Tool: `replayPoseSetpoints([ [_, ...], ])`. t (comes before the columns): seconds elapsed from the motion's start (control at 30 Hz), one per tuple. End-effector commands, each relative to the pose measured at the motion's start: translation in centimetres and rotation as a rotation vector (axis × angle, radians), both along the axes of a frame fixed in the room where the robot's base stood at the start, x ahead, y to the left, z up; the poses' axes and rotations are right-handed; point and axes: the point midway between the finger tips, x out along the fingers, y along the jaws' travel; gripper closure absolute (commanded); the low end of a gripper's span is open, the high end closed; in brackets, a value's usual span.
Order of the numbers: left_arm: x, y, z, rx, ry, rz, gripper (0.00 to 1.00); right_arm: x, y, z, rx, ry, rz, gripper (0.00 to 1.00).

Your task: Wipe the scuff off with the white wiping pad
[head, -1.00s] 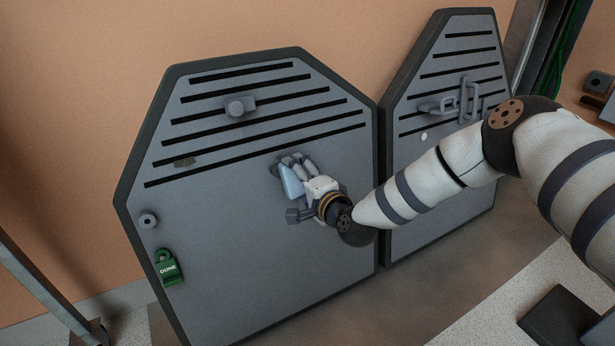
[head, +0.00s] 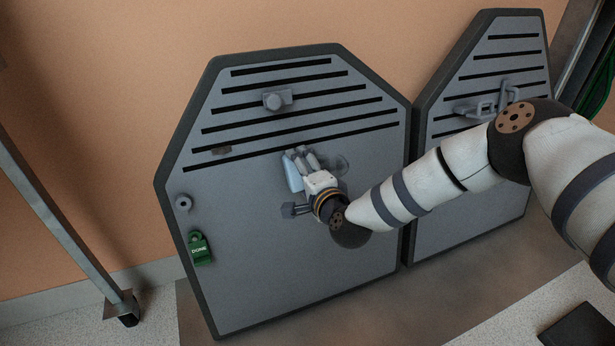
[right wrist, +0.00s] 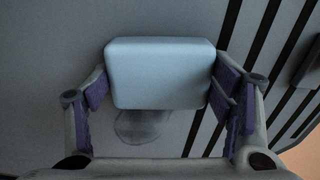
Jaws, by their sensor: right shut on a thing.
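My right gripper (head: 304,163) is shut on the pale blue-white wiping pad (head: 292,172), held at the face of the left grey door panel (head: 290,270). In the right wrist view the pad (right wrist: 160,73) sits squarely between both fingers (right wrist: 163,90). A faint darker smudge (head: 341,164), which looks like the scuff, shows on the panel just right of the gripper. In the right wrist view it is a roundish, cloudy mark (right wrist: 138,126) just below the pad, partly covered. I cannot tell whether the pad touches the panel. My left gripper is out of view.
The left panel has dark slots, a protruding knob (head: 278,99), a small round boss (head: 183,203), a brownish patch (head: 221,150) and a green tag reading DONE (head: 200,249). A second panel (head: 465,190) with a handle (head: 488,104) stands right. A metal post (head: 62,225) stands left.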

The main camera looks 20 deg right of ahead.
Motion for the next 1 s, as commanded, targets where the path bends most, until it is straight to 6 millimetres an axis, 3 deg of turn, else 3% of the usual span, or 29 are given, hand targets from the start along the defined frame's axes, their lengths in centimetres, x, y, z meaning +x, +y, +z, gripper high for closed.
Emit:
replayPoseSetpoints([
  [0.03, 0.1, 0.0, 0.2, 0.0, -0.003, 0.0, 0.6, 0.1, -0.1, 0.7, -0.001, -0.007, -0.001, 0.48],
  [1.0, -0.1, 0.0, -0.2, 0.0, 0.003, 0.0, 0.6, 0.5, -7.6, 0.2, -0.003, -0.003, -0.007, 0.48],
])
